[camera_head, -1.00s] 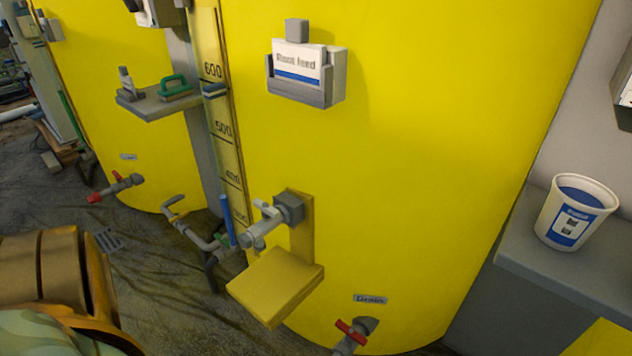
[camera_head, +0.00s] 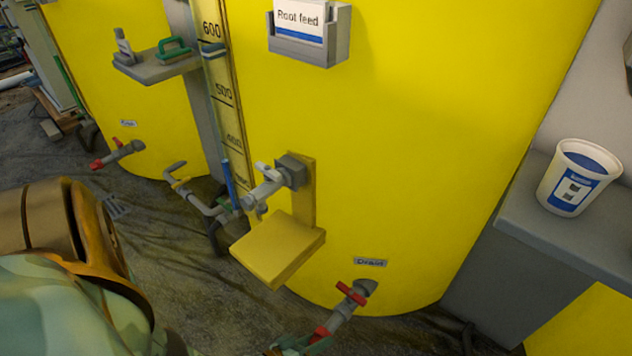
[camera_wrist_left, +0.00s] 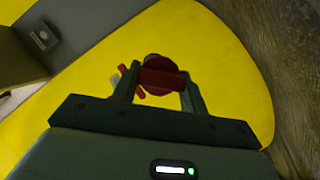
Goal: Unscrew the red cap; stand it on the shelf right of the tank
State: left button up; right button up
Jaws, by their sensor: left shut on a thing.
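The red cap (camera_head: 322,333) is at the lower end of the grey drain pipe, low on the big yellow tank (camera_head: 420,120). My left gripper (camera_head: 300,346) is at the bottom edge of the head view, at the cap. In the left wrist view its fingers (camera_wrist_left: 160,95) stand either side of the red cap (camera_wrist_left: 160,78) and are shut on it. I cannot tell whether the cap still touches the pipe. The red valve handle (camera_head: 350,294) sits just above. The grey shelf (camera_head: 530,225) is right of the tank. My right gripper is not in view.
A white tub with a blue label (camera_head: 577,180) stands on the right shelf; its front part is bare. A yellow ledge (camera_head: 275,248) under a grey tap (camera_head: 268,182) juts out left of the drain. Another red-ended valve (camera_head: 118,155) is on the left tank.

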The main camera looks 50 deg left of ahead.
pick_arm(q)
jog(key=shift+f+n+t+h, duration=0.1)
jog(key=shift+n+t+h, duration=0.3)
jog(key=shift+n, duration=0.4)
jog(key=o, duration=1.5)
jog(key=s+d, duration=0.1)
jog(key=s, duration=0.5)
jog(key=shift+s+d, duration=0.3)
jog(key=shift+s, duration=0.1)
